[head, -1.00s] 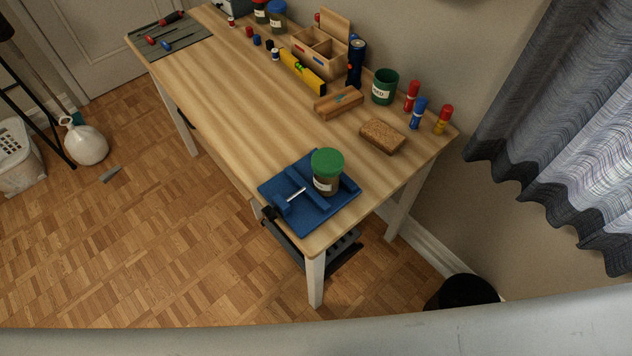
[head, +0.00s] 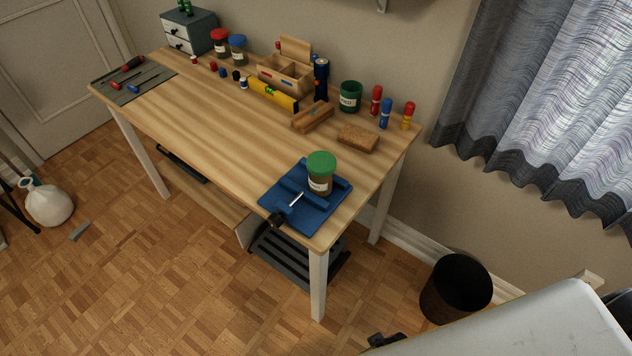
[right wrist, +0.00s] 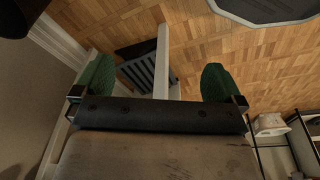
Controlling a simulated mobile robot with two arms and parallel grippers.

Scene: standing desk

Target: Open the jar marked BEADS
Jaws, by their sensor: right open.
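A jar with a green lid (head: 321,165) and a pale label stands upright in a blue vise (head: 275,196) at the desk's front right corner. I cannot read its label, nor tell whether the vise jaws press on it. A red-lidded jar (head: 220,43) and a blue-lidded jar (head: 238,50) stand at the back left, their labels too small to read. My right gripper (right wrist: 158,82) shows in the right wrist view, its green-padded fingers wide apart with nothing between them. It is away from the jars, with floor beyond it. My left gripper is not in view.
The desk (head: 200,115) is clear in the middle. A wooden box (head: 286,75), yellow level (head: 273,95), cork block (head: 358,138), green cup (head: 350,97) and several markers line the back. A black bin (head: 455,289) stands on the floor right of the desk.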

